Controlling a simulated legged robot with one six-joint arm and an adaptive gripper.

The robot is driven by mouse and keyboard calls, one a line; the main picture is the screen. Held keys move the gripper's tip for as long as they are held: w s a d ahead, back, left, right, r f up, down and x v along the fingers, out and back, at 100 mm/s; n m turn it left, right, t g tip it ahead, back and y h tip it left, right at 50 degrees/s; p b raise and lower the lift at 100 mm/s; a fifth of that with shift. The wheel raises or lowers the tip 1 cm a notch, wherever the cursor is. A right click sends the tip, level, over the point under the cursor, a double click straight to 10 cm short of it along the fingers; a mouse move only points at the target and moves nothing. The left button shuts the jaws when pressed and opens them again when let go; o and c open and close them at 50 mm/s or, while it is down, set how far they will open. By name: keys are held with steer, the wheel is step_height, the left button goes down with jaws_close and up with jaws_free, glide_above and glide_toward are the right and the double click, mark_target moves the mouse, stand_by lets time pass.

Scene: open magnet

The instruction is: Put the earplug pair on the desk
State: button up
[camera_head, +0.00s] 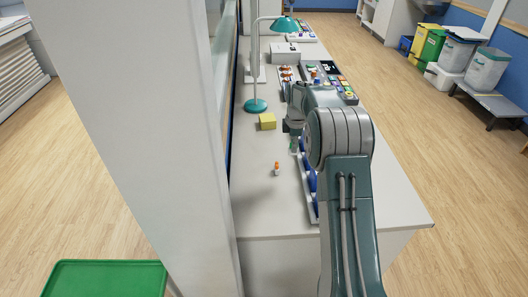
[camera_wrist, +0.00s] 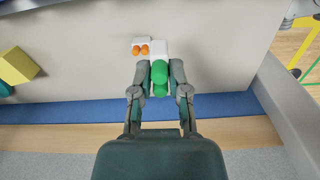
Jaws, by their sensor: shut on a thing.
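My gripper (camera_wrist: 159,88) is shut on a green earplug pair (camera_wrist: 159,70) with a white part at its far end. In the head view my gripper is over the desk (camera_head: 258,205), left of my arm, with a bit of the green (camera_head: 294,143) showing under it. I cannot tell whether the held pair touches the desk. A second small white piece with two orange ends (camera_wrist: 142,46) lies on the desk, just left of the held pair in the wrist view. It also shows in the head view (camera_head: 277,168), nearer than my gripper.
A yellow block (camera_head: 267,121) and a teal lamp (camera_head: 256,105) stand on the desk beyond. A rack with blue items (camera_head: 309,176) lies along the right side, partly behind my arm. Trays of small items (camera_head: 335,80) fill the far part. The near left desk is clear.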

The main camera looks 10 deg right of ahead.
steer(key=shift+w+d, duration=0.1)
steer(key=shift+d, duration=0.1)
steer(key=shift+n, duration=0.3)
steer(key=a+f, duration=0.2)
steer(key=a, duration=0.2)
steer(key=s+a+f, duration=0.1)
steer(key=a+f, duration=0.2)
steer(key=a, duration=0.1)
steer(key=a+f, duration=0.2)
steer(key=a, duration=0.2)
steer(key=shift+s+f, duration=0.2)
steer(key=shift+a+f, duration=0.3)
steer(key=shift+f, duration=0.15)
steer(key=shift+s+a+f, duration=0.15)
steer(key=shift+a+f, duration=0.65)
steer(key=shift+f, duration=0.15)
steer(key=shift+d+f, duration=0.1)
steer(key=shift+f, duration=1.25)
steer(key=shift+f, duration=0.1)
steer(key=o, duration=0.7)
